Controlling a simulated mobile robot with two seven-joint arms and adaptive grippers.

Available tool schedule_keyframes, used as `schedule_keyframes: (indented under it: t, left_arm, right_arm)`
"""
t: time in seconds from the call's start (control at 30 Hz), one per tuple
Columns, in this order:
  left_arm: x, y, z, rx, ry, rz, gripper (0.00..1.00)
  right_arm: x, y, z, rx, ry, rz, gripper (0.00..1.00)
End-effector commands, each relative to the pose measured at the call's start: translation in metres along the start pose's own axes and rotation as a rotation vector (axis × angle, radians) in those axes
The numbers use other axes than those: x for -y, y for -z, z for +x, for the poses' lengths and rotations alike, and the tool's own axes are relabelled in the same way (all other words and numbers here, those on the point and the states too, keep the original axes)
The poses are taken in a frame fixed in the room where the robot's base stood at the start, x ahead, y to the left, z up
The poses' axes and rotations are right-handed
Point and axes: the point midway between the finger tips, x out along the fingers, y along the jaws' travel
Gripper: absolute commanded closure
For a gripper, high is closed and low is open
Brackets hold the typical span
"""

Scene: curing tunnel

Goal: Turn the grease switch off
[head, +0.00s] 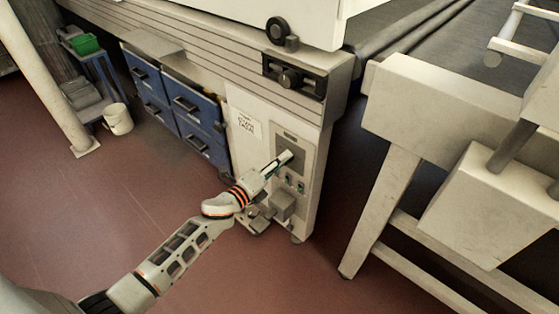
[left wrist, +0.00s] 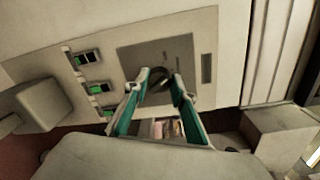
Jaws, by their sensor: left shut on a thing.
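My left gripper (head: 287,158) reaches the control panel (head: 305,145) on the white machine end. In the left wrist view its two fingertips (left wrist: 161,84) are shut on a dark rounded knob (left wrist: 158,75), which I take for the grease switch. The knob is set on a grey plate (left wrist: 135,60), which also shows in the head view (head: 296,150). The fingers partly hide the knob, and I cannot read its markings or position. My right gripper is in neither view.
A grey box (head: 282,205) sticks out below the panel. Blue drawers (head: 190,105) are to the left, a white-legged frame (head: 385,200) to the right. The red floor in front is clear.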

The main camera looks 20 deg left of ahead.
Motion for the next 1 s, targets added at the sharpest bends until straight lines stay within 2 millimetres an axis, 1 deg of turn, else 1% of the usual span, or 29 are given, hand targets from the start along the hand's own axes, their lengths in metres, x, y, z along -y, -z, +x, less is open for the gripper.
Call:
schedule_keyframes:
  t: [0.03, 0.2, 0.3, 0.5, 0.73, 1.0]
  left_arm:
    - [0.006, -0.004, 0.002, 0.001, 0.005, -0.042, 0.96]
    - [0.005, -0.004, 0.002, -0.009, 0.003, -0.202, 0.96]
    - [0.005, -0.004, 0.002, -0.015, 0.002, -0.289, 0.96]
    - [0.003, -0.003, 0.001, -0.024, -0.001, -0.439, 0.96]
    - [0.001, -0.003, 0.001, -0.031, -0.003, -0.556, 0.96]
    - [-0.001, -0.002, 0.001, -0.035, -0.005, -0.616, 0.96]
  right_arm:
    - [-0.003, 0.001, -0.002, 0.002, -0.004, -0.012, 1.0]
    - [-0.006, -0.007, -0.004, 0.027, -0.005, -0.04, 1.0]
    - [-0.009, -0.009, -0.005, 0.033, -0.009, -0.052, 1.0]
    - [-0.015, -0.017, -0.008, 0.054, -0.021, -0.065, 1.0]
    - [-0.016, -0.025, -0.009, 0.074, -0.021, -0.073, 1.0]
    - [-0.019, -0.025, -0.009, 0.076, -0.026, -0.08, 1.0]
